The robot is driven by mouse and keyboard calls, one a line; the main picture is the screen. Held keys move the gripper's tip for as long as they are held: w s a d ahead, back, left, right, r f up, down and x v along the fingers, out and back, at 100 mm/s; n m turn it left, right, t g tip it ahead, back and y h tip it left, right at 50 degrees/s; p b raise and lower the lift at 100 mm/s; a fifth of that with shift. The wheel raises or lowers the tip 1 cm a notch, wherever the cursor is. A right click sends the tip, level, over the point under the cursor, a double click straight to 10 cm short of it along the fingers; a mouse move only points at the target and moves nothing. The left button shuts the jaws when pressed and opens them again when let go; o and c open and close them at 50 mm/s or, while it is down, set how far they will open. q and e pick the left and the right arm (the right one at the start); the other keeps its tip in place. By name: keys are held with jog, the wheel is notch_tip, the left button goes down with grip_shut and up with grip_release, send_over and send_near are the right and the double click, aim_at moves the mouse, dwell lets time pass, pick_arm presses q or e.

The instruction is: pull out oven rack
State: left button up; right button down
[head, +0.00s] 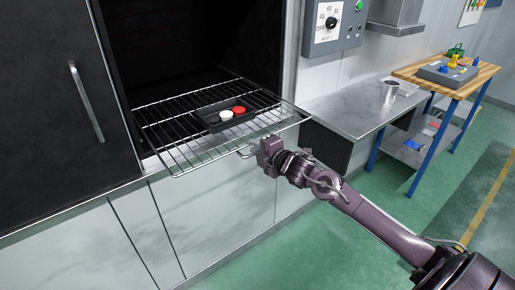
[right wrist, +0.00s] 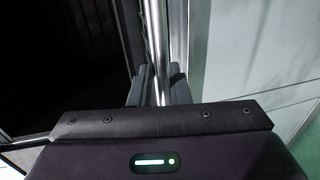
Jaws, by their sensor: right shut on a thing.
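The oven rack (head: 180,155) is a wire shelf that sticks well out of the dark oven opening (head: 170,50). My right gripper (head: 256,150) is at the rack's front edge. In the right wrist view its two dark fingers (right wrist: 158,88) are shut on a metal bar of the rack (right wrist: 155,45). The left gripper is not in view.
A black door with a metal handle (head: 86,101) is left of the opening. A control box (head: 334,25) hangs on the wall. A steel counter (head: 350,108) and a wooden-topped workbench (head: 459,77) stand to the right. Green floor is free at the front right.

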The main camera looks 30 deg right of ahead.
jog(key=shift+s+f, duration=0.4)
jog(key=shift+f, duration=0.2)
jog(key=c, duration=1.5)
grip_release()
jog(key=shift+w, duration=0.1)
jog(key=shift+w+r, duration=0.1)
jog(key=shift+r, duration=0.1)
jog(key=shift+b+v, duration=0.45)
jog(key=shift+v, duration=3.5)
